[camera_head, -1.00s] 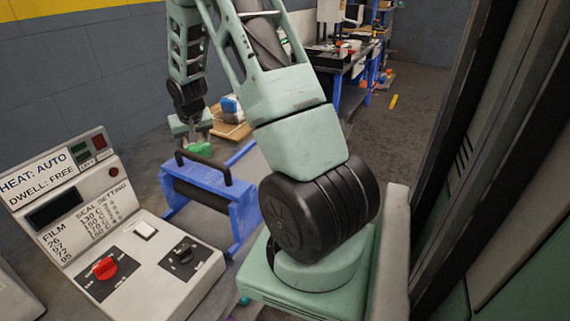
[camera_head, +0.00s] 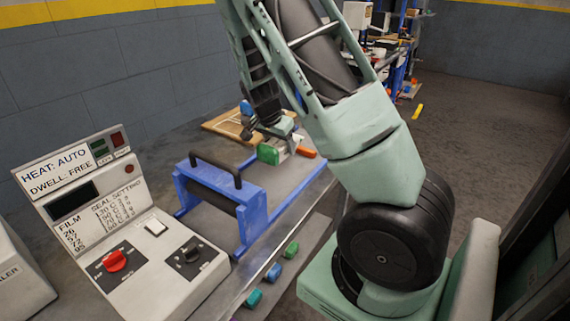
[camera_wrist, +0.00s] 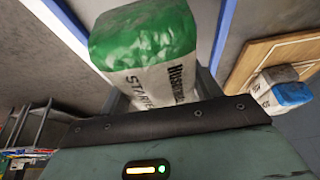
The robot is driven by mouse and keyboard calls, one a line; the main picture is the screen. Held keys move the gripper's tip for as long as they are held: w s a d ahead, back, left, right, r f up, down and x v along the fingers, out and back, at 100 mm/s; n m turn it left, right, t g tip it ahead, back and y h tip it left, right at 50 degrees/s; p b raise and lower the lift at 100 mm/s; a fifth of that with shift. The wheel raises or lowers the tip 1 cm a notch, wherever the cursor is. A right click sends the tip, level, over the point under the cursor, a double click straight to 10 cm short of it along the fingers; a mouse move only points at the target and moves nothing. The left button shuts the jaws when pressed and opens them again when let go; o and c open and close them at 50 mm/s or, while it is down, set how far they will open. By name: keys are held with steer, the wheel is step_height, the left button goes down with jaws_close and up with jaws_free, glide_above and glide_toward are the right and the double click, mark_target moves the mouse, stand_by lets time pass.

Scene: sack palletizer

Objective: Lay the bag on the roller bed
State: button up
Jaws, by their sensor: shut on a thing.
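My gripper (camera_head: 283,137) is shut on a white bag with a green end (camera_head: 268,154), beyond and right of the blue frame. In the wrist view the bag (camera_wrist: 145,45) shows its green end outward and dark print on its white side; its lower part is hidden by my gripper. I cannot tell whether the bag touches the grey surface below. No roller bed shows for certain. A blue frame (camera_head: 255,215) with a black handle and a dark cylinder stands on the grey table (camera_head: 285,180).
A wooden board (camera_head: 222,124) with a blue-ended bag (camera_head: 246,107) lies behind the gripper. An orange item (camera_head: 305,151) is just right of the bag. A control panel (camera_head: 150,240) stands front left. Small green and blue pieces (camera_head: 274,272) lie below the table's right edge.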

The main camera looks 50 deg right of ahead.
mark_target(280, 170)
steer(key=shift+f, duration=3.05)
steer(key=shift+f, duration=0.1)
steer(key=o, duration=1.3)
steer(key=shift+c, duration=0.2)
steer(key=v, duration=1.2)
